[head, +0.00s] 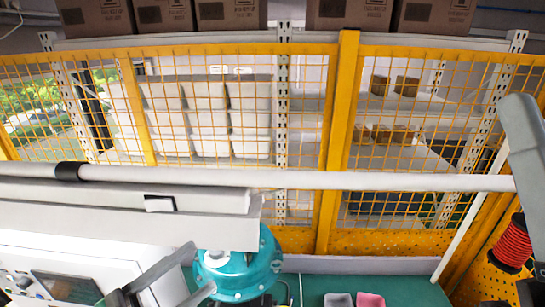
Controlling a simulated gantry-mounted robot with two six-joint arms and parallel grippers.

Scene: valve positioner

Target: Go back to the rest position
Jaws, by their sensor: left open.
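My left gripper (200,270) is at the lower left, with its two grey fingers apart and nothing visible between them. The fingertips overlap the left side of a teal round-bodied device (245,272) in the picture; I cannot tell whether they touch it. The device stands at the green bench (405,287), its top partly hidden by a light grey beam. A grey arm link is at the right edge, but no right gripper fingers show.
A pale horizontal bar (400,181) crosses the view above the bench. A grey piece (338,300) and a pink piece (370,300) are at the bottom edge. A red coil (515,243) hangs at right. A yellow mesh fence (340,130) stands behind. A white panel (110,275) is at lower left.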

